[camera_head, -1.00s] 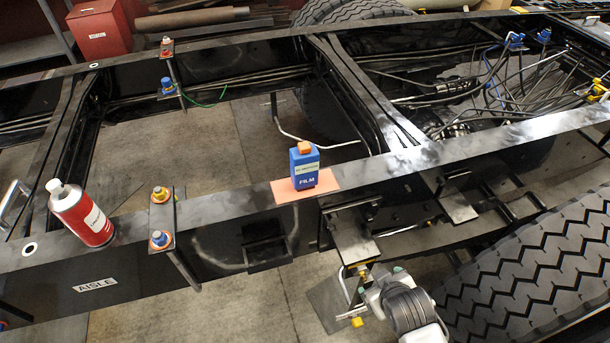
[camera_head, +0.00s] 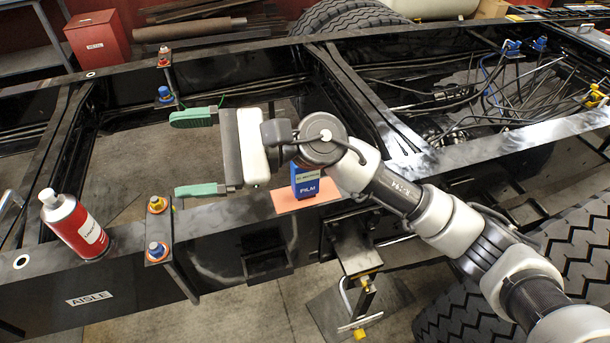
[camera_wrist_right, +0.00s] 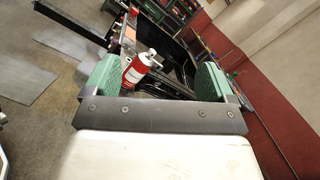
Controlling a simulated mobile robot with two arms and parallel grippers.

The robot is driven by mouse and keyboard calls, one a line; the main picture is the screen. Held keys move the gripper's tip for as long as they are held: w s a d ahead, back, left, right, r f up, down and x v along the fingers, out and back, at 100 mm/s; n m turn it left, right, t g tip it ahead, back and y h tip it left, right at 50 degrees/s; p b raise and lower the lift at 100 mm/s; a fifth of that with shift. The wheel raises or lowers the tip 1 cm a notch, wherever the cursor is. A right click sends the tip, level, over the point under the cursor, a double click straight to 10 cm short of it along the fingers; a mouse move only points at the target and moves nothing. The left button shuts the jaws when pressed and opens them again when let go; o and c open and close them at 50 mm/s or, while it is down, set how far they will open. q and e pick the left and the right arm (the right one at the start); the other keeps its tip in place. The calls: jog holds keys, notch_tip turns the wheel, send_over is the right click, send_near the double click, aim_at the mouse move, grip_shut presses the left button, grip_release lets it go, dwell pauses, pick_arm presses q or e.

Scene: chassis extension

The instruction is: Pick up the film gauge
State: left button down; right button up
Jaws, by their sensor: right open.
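The film gauge (camera_head: 305,184) is a blue block labelled FILM. It stands on an orange pad (camera_head: 320,192) on the near black rail, and my right wrist hides its upper part in the head view. My right gripper (camera_head: 196,154) is open and empty, with green fingertips spread wide and pointing left. It is over the frame, to the left of the gauge and apart from it. In the right wrist view the green fingers (camera_wrist_right: 153,78) stand wide apart with nothing between them up close; the gauge does not show there. My left gripper is not in view.
A red and white spray can (camera_head: 76,224) stands on the rail at the left and shows beyond the fingers in the wrist view (camera_wrist_right: 139,68). Bolts with orange and blue nuts (camera_head: 157,225) rise from the near rail. A tyre (camera_head: 530,262) fills the lower right.

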notch_tip(320, 180, down, 3)
jog(key=n+h, duration=0.4)
jog(key=n, duration=0.1)
jog(key=n+t+h, duration=0.6)
jog(key=n+h, duration=0.1)
jog(key=h, duration=0.7)
send_over(305, 178)
jog(key=shift+w+f, duration=0.4)
jog(key=shift+f, duration=0.05)
jog(key=shift+d+f, duration=0.2)
jog(key=shift+f, duration=0.1)
jog(key=f, duration=0.1)
jog(key=f+p, duration=0.1)
jog(key=f, duration=0.2)
jog(key=shift+w+a+f, duration=0.1)
jog(key=shift+w+f, duration=0.2)
jog(key=shift+w, duration=0.1)
jog(key=f+p, duration=0.1)
jog(key=f, duration=0.1)
jog(key=f+p, duration=0.1)
jog(key=f, duration=0.1)
jog(key=shift+w+a+f+p, duration=0.1)
jog(key=shift+w+f+p, duration=0.1)
jog(key=shift+f+p, duration=0.15)
jog(key=shift+f, duration=0.35)
jog(key=shift+r, duration=0.1)
jog(key=c, duration=1.2)
jog(key=shift+o, duration=0.2)
